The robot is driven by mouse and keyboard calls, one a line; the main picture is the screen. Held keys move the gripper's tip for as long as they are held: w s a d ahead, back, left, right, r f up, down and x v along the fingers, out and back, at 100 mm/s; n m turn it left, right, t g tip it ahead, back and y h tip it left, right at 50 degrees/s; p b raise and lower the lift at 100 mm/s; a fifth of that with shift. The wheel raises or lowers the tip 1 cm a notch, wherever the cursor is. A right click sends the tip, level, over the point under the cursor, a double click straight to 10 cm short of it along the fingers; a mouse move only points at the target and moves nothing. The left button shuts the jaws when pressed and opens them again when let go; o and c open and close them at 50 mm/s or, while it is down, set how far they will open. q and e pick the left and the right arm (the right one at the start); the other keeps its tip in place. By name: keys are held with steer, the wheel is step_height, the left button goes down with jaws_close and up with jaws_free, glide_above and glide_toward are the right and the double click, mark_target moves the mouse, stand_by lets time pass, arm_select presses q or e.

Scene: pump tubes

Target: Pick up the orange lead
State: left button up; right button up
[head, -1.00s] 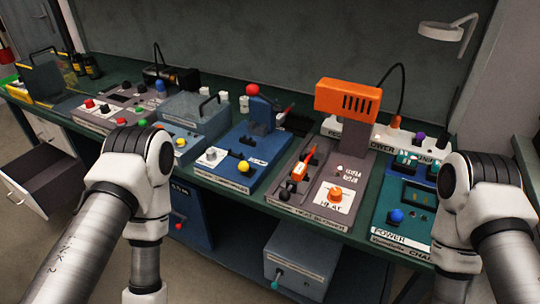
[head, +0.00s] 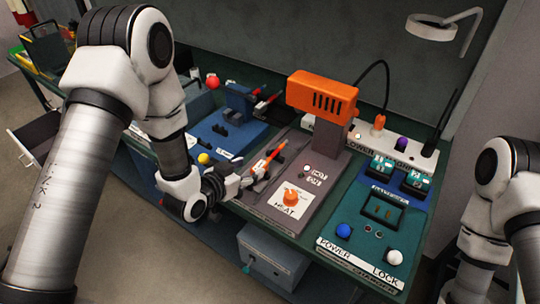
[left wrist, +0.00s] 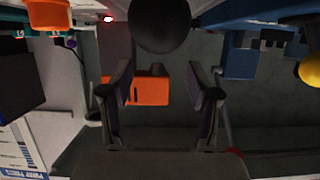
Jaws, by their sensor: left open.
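Two things could be the orange lead, and I cannot tell which: a slim orange piece with a red end (head: 267,160) on the grey heat station, or an orange plug (head: 379,122) in the white power strip at the back. My left gripper (head: 246,178) is beside the near left edge of the heat station, just left of the slim orange piece. In the left wrist view its two fingers (left wrist: 162,100) are spread, with nothing held between them. Behind them shows the orange blower head (left wrist: 152,90). My right gripper is out of view.
The orange blower head (head: 322,97) stands tall on the grey heat station (head: 305,205). A blue device (head: 222,133) is to its left, a green power unit (head: 350,245) to its right. A lamp (head: 440,28) hangs at the back right. Floor is open in front.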

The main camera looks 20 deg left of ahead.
mark_target(262, 163)
arm_select(q)
steer(key=p+x, duration=0.1)
steer(key=x, duration=0.4)
steer(key=shift+w+d+f+p, duration=0.15)
steer(key=shift+w+d+p, duration=0.05)
steer(key=shift+d+p, duration=0.1)
steer(key=shift+w+f, duration=0.25)
steer(key=shift+w, duration=0.05)
steer(key=shift+s, duration=0.1)
steer(key=c, duration=0.4)
jaws_close()
steer(key=shift+a+r, duration=0.1)
